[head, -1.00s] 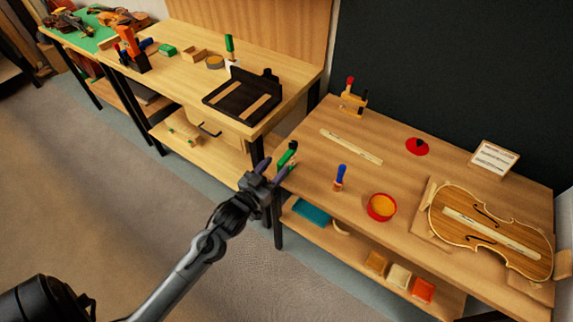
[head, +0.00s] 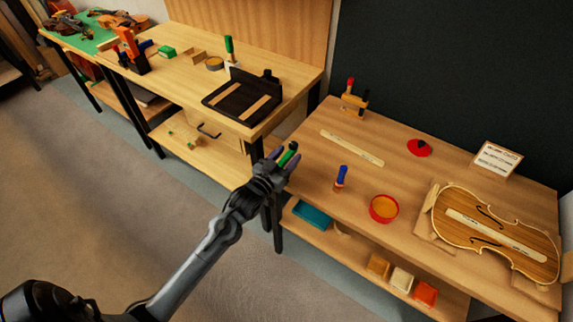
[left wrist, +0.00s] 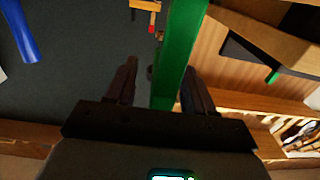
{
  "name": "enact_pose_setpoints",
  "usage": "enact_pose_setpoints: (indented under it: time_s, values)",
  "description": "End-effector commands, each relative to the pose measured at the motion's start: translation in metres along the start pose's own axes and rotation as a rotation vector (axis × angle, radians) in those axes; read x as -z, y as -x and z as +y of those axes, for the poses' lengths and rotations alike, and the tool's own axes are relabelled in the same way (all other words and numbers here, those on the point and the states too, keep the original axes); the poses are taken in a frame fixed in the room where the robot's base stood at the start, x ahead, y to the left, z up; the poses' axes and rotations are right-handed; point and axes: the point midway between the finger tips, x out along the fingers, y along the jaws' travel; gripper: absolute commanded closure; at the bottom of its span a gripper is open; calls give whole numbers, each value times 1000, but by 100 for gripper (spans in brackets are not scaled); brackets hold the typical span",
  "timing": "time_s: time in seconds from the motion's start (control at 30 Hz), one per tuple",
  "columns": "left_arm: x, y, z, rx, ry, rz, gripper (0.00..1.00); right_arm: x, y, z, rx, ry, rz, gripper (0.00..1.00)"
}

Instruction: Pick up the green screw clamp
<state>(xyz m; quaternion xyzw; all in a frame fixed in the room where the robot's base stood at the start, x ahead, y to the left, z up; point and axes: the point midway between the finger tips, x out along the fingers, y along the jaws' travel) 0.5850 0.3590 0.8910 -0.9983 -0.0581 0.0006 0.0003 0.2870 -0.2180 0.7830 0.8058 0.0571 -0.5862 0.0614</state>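The green screw clamp (head: 289,156) stands at the left corner of the right-hand bench, its lower part hidden by my gripper. My left gripper (head: 285,157) is at it, with one finger on each side of the green handle. In the left wrist view the green handle (left wrist: 182,50) runs down between the two dark fingers of the gripper (left wrist: 160,85). A gap shows between the handle and the left finger; the right finger lies close beside it. The gripper is open. My right gripper is not in view.
A blue-handled clamp (head: 341,177) and a red round dish (head: 384,208) stand right of the gripper. A red-handled clamp (head: 351,93) is at the back, and a violin body (head: 480,222) lies at the right. The left-hand bench (head: 180,80) has a black tray (head: 240,98).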

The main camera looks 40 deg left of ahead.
Motion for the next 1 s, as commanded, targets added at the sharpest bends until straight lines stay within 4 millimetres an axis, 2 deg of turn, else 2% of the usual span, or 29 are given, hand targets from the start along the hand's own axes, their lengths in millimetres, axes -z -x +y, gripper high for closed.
enact_pose_setpoints:
  time_s: [0.03, 0.33, 0.73, 1.0]
  values:
    - [0, 0, 0, 0, 0, 0, 54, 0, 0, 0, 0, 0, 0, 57]
    - [0, 0, 0, 0, 0, 1, 100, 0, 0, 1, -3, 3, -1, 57]
    - [3, 0, 0, 0, 0, 3, 100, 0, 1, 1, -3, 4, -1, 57]
    - [25, 0, 0, 0, 0, 4, 100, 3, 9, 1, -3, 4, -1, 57]
